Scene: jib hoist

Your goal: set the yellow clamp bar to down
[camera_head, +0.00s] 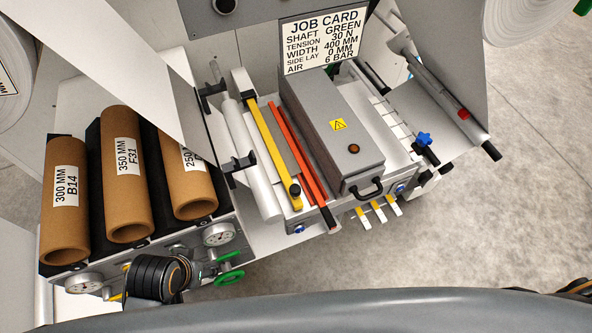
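The yellow clamp bar (270,148) is a long flat bar running from the back to the front of the machine bed, with a black knob (295,190) at its near end. It lies between a white roller and a grey plate. Whether it is raised or pressed down is hard to tell from above. My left gripper (182,272) is low at the left, in front of the gauges and well apart from the bar. Its fingers cannot be made out. Only a dark bit of my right arm shows at the bottom right corner; its gripper is out of view.
Orange bars (300,150) and a grey box (335,130) with a black handle stand right of the clamp bar. Brown cores (125,185) stand at the left, with gauges (218,234) and green valve handles (230,276) below. A job card (323,40) is behind. Floor at the lower right is clear.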

